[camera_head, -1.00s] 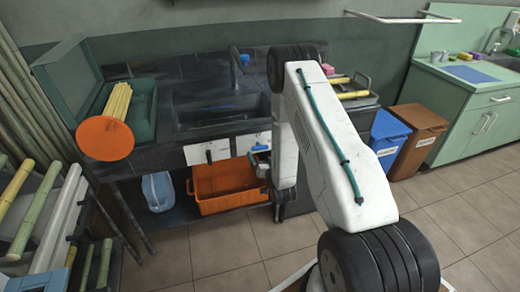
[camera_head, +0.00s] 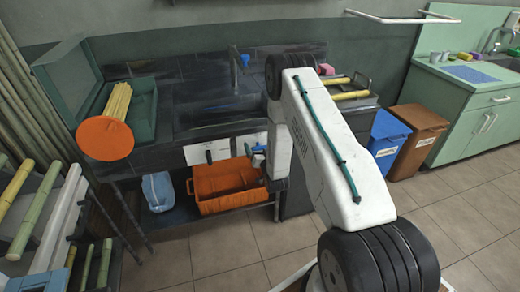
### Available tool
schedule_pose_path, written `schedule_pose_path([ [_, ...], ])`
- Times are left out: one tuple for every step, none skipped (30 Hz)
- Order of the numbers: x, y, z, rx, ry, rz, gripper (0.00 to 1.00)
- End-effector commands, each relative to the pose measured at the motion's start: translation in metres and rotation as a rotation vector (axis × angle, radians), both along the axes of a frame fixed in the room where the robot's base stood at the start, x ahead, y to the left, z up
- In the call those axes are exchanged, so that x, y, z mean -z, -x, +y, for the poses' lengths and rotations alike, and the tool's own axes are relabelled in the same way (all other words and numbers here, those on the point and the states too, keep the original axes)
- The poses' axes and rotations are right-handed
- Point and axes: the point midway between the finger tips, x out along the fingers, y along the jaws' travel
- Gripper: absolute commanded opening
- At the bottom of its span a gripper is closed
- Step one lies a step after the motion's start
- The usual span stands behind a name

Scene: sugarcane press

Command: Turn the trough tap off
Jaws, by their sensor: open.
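The dark trough (camera_head: 190,122) is set into the black counter along the back wall. A slim dark tap (camera_head: 233,68) stands behind it, with a small blue piece (camera_head: 245,60) beside its top. I cannot tell the tap's handle position or whether water runs. My gripper (camera_head: 251,153) is open, small in view, in front of the counter's front face, below and apart from the tap. My arm hides the trough's right end and the counter there.
An orange crate (camera_head: 225,203) and a pale blue jug (camera_head: 158,190) sit on the low shelf. An orange disc (camera_head: 105,138) and a green tray of yellow sticks (camera_head: 145,118) are left. Blue (camera_head: 387,135) and brown (camera_head: 425,125) bins stand right. Floor in front is clear.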

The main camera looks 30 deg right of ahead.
Motion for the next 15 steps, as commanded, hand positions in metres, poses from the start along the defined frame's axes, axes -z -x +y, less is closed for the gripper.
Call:
schedule_pose_path([
  [0.0000,0.0001,0.0000,0.000,0.000,0.000,0.94],
  [0.0000,0.0001,0.0001,0.000,0.000,0.000,0.86],
  [0.0000,0.0001,0.0001,0.000,0.000,0.000,0.75],
  [0.0000,0.0001,0.0001,0.000,0.000,0.000,0.67],
  [0.0000,0.0001,0.0001,0.000,0.000,0.000,0.60],
  [-0.0001,0.0001,0.0001,0.000,0.000,0.000,0.60],
  [0.0000,0.0002,0.0001,0.000,0.000,0.000,0.60],
  [0.0000,0.0002,0.0001,0.000,0.001,0.000,0.60],
  [-0.0001,0.0002,0.0001,0.000,0.007,0.002,0.60],
  [-0.0001,0.0001,0.0002,0.000,0.016,0.005,0.60],
  [-0.0001,0.0001,0.0002,0.000,0.030,0.009,0.60],
  [-0.0001,0.0001,0.0002,0.000,0.049,0.014,0.60],
  [-0.0001,0.0001,0.0002,0.000,0.062,0.018,0.60],
  [-0.0001,0.0001,0.0002,0.000,0.072,0.021,0.60],
  [-0.0001,0.0002,0.0004,0.000,0.078,0.022,0.60],
])
